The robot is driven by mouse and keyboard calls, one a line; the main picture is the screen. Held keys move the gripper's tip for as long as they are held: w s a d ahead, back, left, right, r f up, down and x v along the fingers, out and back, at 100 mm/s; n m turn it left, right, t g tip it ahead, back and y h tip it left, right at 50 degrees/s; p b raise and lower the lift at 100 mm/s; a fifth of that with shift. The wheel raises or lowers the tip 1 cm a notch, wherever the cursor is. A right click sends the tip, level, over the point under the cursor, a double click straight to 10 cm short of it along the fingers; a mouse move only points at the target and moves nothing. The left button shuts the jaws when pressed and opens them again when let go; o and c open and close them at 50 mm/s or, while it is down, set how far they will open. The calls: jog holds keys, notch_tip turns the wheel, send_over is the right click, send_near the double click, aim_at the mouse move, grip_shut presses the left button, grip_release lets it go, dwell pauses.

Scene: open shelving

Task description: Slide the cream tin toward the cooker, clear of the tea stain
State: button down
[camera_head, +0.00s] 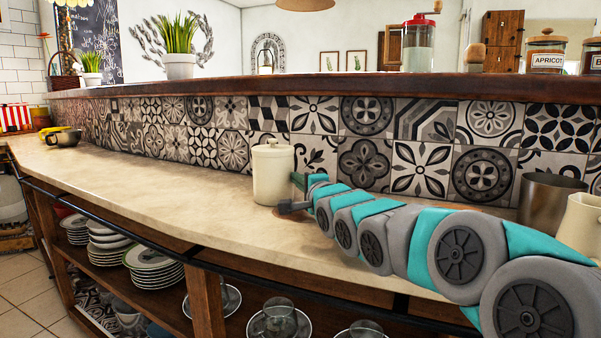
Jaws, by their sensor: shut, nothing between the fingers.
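The cream tin (273,175), a pale lidded canister with a small knob, stands upright on the beige counter (180,167) near the tiled wall. My gripper (293,206) is shut and empty, low at the tin's right side. Its tip is very close to the tin's lower right; I cannot tell whether they touch. A brownish patch, perhaps the tea stain (423,206), shows in part behind my arm. My arm hides much of the counter right of the tin. I cannot make out a cooker.
A metal cup (547,199) and a cream jug (582,228) stand at the right. Plates (152,266) and glasses sit on the shelf below.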

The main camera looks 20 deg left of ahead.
jog(key=a, duration=0.5)
jog(key=w+a, duration=0.1)
jog(key=a, duration=0.9)
jog(key=shift+w+f, duration=0.15)
jog(key=shift+d, duration=0.1)
